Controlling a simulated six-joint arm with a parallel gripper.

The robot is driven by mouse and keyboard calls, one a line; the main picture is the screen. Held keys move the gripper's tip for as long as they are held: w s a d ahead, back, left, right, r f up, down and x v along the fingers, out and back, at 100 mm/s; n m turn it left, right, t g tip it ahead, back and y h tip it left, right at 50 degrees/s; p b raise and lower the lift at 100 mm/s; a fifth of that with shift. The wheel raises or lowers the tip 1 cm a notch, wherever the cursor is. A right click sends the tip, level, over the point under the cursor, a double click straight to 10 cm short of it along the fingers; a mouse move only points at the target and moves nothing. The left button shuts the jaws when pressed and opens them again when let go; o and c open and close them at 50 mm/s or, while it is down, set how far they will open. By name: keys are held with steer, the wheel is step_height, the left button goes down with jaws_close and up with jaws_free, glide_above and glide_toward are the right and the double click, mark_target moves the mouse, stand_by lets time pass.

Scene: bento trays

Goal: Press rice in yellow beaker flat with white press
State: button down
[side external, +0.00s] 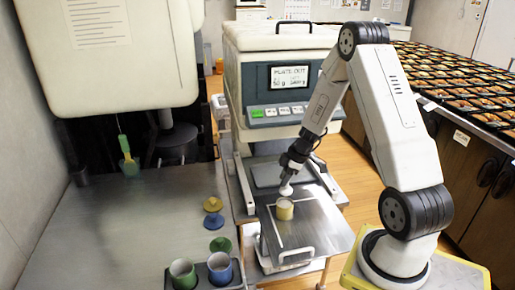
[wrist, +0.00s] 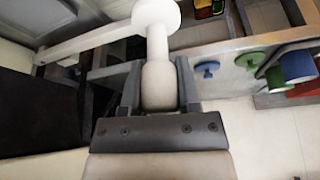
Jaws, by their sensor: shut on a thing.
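The yellow beaker (side external: 284,209) stands upright on the metal plate in front of the machine. My gripper (side external: 290,164) is just above it in the side view, pointing down. In the wrist view my gripper (wrist: 158,85) is shut on the white press (wrist: 157,45), with one finger on each side of its handle. The press head also shows in the side view (side external: 286,190), close to the beaker's mouth; I cannot tell whether it touches the beaker or is inside it. The rice is not visible.
A green beaker (side external: 183,273) and a blue beaker (side external: 220,268) stand in a dark holder on the left counter. Yellow, blue and green knobbed discs lie behind them. The machine with a display (side external: 288,77) stands behind the plate. Filled bento trays (side external: 455,85) cover the counter at right.

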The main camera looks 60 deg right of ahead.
mark_target(284, 170)
steer(key=shift+r, duration=0.15)
steer(key=shift+r, duration=1.95)
steer(key=shift+w+a, duration=0.1)
steer(key=shift+w, duration=0.05)
